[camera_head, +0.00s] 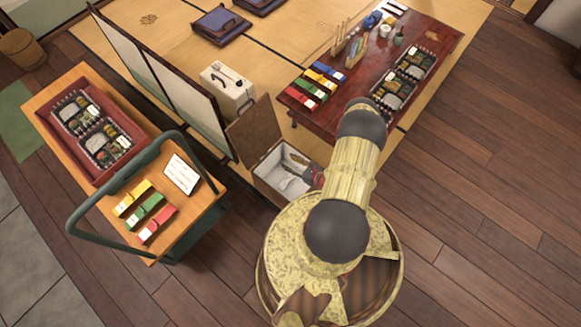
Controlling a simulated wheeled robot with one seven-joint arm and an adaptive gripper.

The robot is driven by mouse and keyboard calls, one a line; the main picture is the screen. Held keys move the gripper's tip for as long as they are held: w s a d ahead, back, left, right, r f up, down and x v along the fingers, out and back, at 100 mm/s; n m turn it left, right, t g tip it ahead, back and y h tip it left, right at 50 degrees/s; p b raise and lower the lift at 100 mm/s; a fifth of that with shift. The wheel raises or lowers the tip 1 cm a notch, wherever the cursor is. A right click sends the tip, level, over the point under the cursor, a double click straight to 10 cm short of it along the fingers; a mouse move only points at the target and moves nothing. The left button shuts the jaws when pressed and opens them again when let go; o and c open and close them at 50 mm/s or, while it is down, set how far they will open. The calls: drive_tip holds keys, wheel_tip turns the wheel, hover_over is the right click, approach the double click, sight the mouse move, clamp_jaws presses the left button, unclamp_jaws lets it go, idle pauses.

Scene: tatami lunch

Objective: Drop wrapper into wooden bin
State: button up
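A round wooden bin (22,48) stands on the floor at the far left top corner. My gripper (303,170) is at the right side of an open box (268,187), partly over its inside; the arm hides some of it. Its fingers are too small to tell open from shut. Pale and grey items (290,164) lie in the box near the gripper; I cannot tell whether one is a wrapper. Red, green and yellow banded packets (145,207) lie on the cart, and similar packets (310,88) lie on the low table. No loose wrapper is clearly recognisable.
The wooden cart (196,207) with a green handle holds a red tray (54,132) and a white card (181,174). A folding screen (190,95) and a cream case (228,92) stand between cart and low red table (335,124). Wooden floor at right is clear.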

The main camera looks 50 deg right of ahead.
drive_tip(key=shift+o, duration=0.4)
drive_tip(key=shift+s, duration=0.1)
drive_tip(key=v, duration=1.1)
drive_tip(key=shift+s, duration=0.4)
drive_tip(key=shift+r, duration=0.1)
